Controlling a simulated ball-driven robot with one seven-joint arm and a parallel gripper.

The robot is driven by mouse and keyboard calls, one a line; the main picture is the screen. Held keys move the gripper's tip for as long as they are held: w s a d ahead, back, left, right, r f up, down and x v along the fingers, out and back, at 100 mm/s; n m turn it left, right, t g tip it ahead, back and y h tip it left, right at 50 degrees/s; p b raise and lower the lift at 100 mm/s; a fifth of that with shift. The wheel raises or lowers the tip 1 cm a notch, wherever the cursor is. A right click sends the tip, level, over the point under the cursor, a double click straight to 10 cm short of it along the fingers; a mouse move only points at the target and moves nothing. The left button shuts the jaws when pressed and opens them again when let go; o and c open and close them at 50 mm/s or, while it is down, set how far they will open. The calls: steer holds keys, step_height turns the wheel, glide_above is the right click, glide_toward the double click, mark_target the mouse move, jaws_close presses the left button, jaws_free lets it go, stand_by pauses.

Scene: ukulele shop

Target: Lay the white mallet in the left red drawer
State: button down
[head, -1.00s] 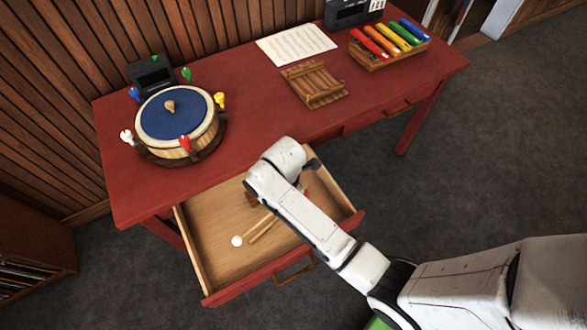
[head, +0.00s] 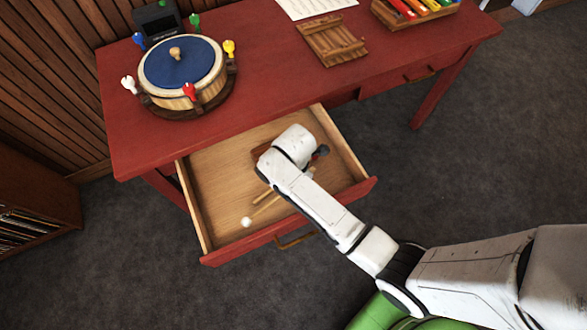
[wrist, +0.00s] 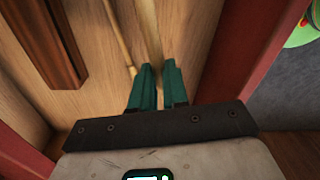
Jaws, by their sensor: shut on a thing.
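The white mallet shows in the head view as a white ball head (head: 246,222) with a pale wooden stick running up and right under my arm. It is over the open left red drawer (head: 225,172), near its front. My gripper (wrist: 157,88) is inside or low over the drawer, its teal fingers shut on a pale stick (wrist: 148,32), which looks like the white mallet's handle. In the head view my arm hides the fingers. I cannot tell whether the mallet touches the drawer floor.
A second thin stick (wrist: 119,38) lies in the drawer close beside my fingers. A dark wooden block (wrist: 38,42) is at the drawer's far side. The drum (head: 182,78) with coloured pegs stands on the red desk (head: 260,60). The drawer's left part is bare.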

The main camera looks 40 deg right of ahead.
steer(key=shift+f+b, duration=1.7)
steer(key=shift+f, duration=1.35)
steer(key=c, duration=1.1)
jaws_free()
steer(key=shift+o, duration=0.2)
step_height(320, 180, up, 11)
steer(key=shift+d+f+p, duration=0.1)
steer(key=shift+p, duration=0.3)
steer(key=s+d+r+m, duration=0.1)
steer(key=s+r+m, duration=0.1)
steer(key=s+m, duration=0.6)
steer(key=s+d+r+m+t, duration=0.1)
steer(key=s+d+r+m, duration=0.1)
steer(key=s+m, duration=0.6)
steer(key=shift+r+m, duration=0.2)
steer(key=shift+m, duration=0.7)
